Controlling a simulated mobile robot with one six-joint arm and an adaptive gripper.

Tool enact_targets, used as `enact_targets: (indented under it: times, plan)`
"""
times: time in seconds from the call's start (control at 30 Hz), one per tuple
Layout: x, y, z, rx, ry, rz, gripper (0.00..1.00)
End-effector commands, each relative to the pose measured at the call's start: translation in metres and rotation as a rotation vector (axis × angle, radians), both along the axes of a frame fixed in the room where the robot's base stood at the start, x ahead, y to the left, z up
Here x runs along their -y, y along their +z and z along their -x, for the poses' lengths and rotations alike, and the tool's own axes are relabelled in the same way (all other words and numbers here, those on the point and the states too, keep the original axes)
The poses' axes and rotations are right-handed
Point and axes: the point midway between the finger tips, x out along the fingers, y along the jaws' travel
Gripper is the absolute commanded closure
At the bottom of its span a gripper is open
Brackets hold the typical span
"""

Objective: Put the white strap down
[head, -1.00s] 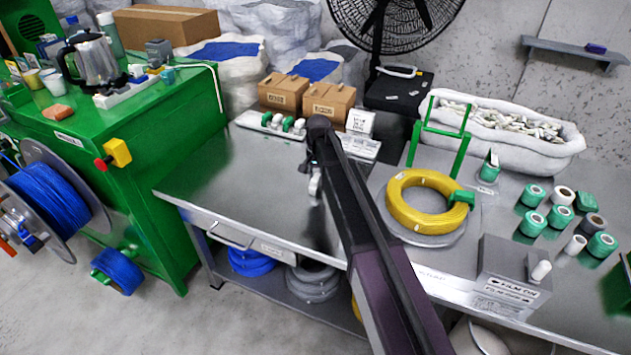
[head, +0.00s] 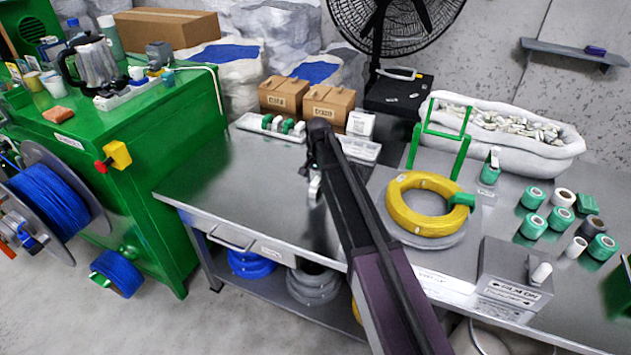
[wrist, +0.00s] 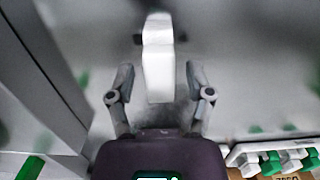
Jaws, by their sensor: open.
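The white strap (wrist: 158,62) is a pale band in the wrist view, lying lengthwise between the spread fingers of my gripper (wrist: 163,80). Dark gaps show between the strap and both fingers. In the head view the strap (head: 315,187) is a small white shape at my gripper (head: 309,168), over the left part of the grey metal table (head: 235,180). My arm hides part of this area. I cannot tell whether the strap touches the tabletop.
A tray of green and white rolls (head: 270,126) and two cardboard boxes (head: 305,100) stand at the table's back. A yellow cable coil (head: 405,215) lies right of my arm. The green machine (head: 150,150) borders the left. The table's left part is clear.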

Motion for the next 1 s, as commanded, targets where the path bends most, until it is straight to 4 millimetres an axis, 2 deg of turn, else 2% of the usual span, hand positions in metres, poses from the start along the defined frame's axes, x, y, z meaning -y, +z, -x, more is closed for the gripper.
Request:
enact_targets:
  times: [0.27, 1.0]
  plan:
    - [0.000, 0.013, -0.001, 0.000, 0.000, 0.000, 0.33]
    - [0.002, 0.072, -0.006, 0.000, -0.001, 0.000, 0.33]
